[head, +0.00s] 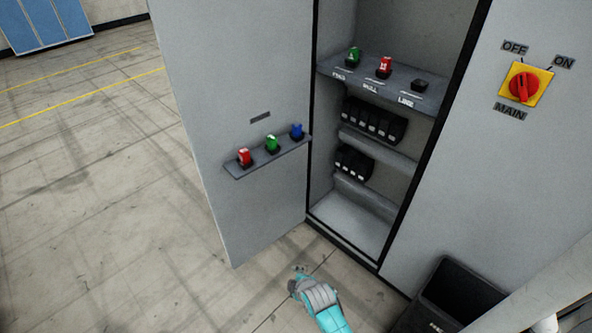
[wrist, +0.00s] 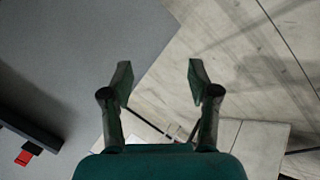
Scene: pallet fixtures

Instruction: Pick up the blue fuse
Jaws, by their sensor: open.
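The blue fuse (head: 297,131) stands upright at the right end of a small shelf (head: 236,172) on the inside of the open cabinet door. A green fuse (head: 272,144) and a red fuse (head: 244,157) stand to its left on the same shelf. My gripper (head: 299,274) is low in front of the cabinet, well below the shelf and apart from the fuses. In the wrist view my gripper (wrist: 158,78) is open, with nothing between the fingers. A small red piece (wrist: 25,157) shows at the lower left there; the blue fuse does not show.
Inside the cabinet, a shelf (head: 345,82) holds a green fuse (head: 353,57), a red fuse (head: 384,67) and an empty-looking black socket (head: 419,85) by a label reading LINE. A red rotary switch (head: 522,87) is at right. Open concrete floor (head: 90,190) lies left.

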